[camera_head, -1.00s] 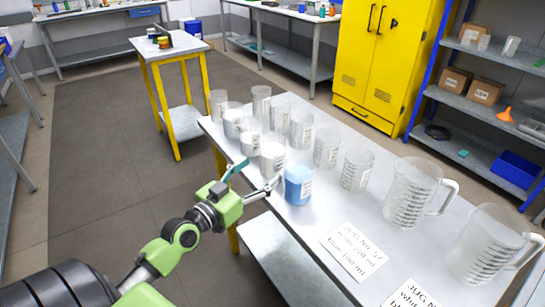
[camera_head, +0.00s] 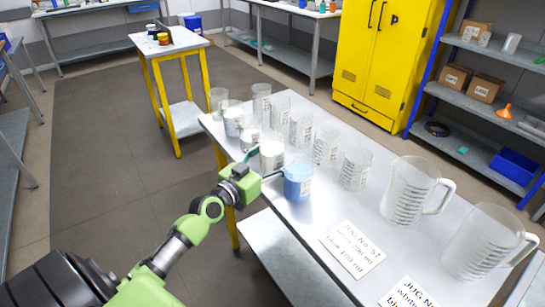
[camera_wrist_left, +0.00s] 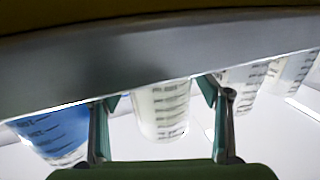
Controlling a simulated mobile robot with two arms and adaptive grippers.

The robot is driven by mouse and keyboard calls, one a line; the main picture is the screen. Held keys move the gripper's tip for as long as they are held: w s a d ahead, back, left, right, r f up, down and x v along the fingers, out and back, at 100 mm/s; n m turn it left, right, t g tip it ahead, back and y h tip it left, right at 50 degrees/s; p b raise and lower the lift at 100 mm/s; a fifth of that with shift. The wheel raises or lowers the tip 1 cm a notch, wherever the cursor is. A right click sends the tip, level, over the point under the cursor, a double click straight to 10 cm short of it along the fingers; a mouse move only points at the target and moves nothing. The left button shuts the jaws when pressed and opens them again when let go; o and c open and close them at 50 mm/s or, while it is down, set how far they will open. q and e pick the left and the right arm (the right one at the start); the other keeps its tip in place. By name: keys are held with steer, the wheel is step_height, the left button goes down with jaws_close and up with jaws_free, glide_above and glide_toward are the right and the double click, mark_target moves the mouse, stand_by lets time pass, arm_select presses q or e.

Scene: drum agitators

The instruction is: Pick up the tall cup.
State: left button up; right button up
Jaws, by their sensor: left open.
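Several clear measuring cups stand in two rows on the metal table (camera_head: 335,205). Which one is the tall cup I cannot tell for sure. My left gripper (camera_head: 272,165) is open and empty at the table's left edge, its fingers pointing at a white-filled cup (camera_head: 271,155). In the left wrist view this cup (camera_wrist_left: 163,108) shows between the two spread fingers (camera_wrist_left: 160,112), apart from both. A blue-filled cup (camera_head: 298,181) stands close beside the nearer finger; it also shows in the left wrist view (camera_wrist_left: 50,135). My right gripper is not in view.
Two large handled jugs (camera_head: 412,190) (camera_head: 487,240) stand at the table's right end. Printed labels (camera_head: 352,248) lie in front of them. Empty cups (camera_head: 356,168) line the back row. The floor (camera_head: 100,150) left of the table is clear.

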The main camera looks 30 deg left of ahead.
mark_target(280, 141)
arm_select(q)
steer(key=shift+c, duration=0.5)
steer(key=c, duration=1.3)
steer(key=shift+r, duration=0.1)
steer(key=shift+c, duration=0.7)
steer(key=shift+r, duration=0.15)
steer(key=shift+r+p, duration=0.45)
steer(key=shift+r, duration=1)
steer(key=s+r, duration=0.9)
steer(key=s, duration=0.4)
steer(key=shift+s+r+b, duration=0.3)
steer(key=shift+s+r, duration=0.05)
steer(key=shift+s, duration=0.05)
